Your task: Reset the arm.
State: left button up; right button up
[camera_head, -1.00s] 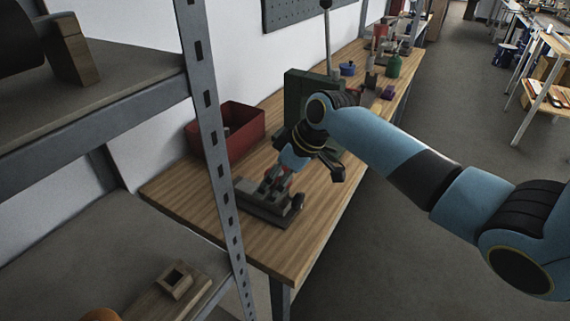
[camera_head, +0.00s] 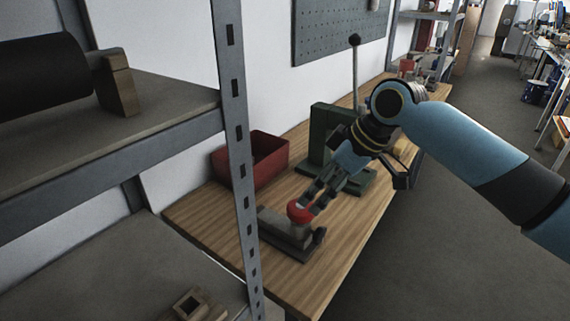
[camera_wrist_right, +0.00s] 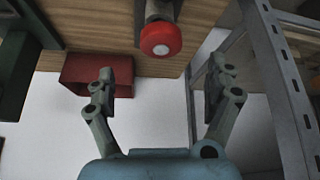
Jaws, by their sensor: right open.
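My right gripper (camera_head: 318,195) reaches down over the wooden bench in the head view. Its fingertips are close to a red round end (camera_head: 299,212) on a grey fixture (camera_head: 290,236) on the bench. In the right wrist view, my right gripper (camera_wrist_right: 162,82) is open, fingers wide apart with nothing between them. The red round end (camera_wrist_right: 160,39) shows there beyond the fingertips, roughly centred between them and apart from both. My left gripper is not in view.
A red bin (camera_head: 262,160) and a green stand (camera_head: 322,140) with an upright lever are on the bench (camera_head: 215,215) near my right gripper. A grey metal shelf post (camera_head: 238,140) stands at the left. The floor right of the bench is clear.

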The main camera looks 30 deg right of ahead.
jog(key=s+a+m+g+h, duration=0.1)
jog(key=s+a+m+h, duration=0.15)
jog(key=s, duration=0.95)
jog(key=s+a+m+h, duration=0.2)
jog(key=s+a+m, duration=0.1)
jog(key=s, duration=0.8)
notch_tip(320, 180, down, 36)
jog(key=d+g+b, duration=0.2)
jog(key=b, duration=0.8)
jog(key=s+f+b, duration=0.4)
jog(key=s+f, duration=0.6)
jog(key=f, duration=0.3)
jog(key=s+d+f+g+b, duration=0.1)
jog(key=s+f+b, duration=0.4)
jog(key=s+f, duration=0.5)
notch_tip(320, 180, down, 3)
jog(key=shift+s+d+f+m, duration=0.15)
jog(key=shift+d+f+m, duration=0.05)
jog(key=shift+d+m, duration=0.15)
jog(key=shift+y, duration=0.25)
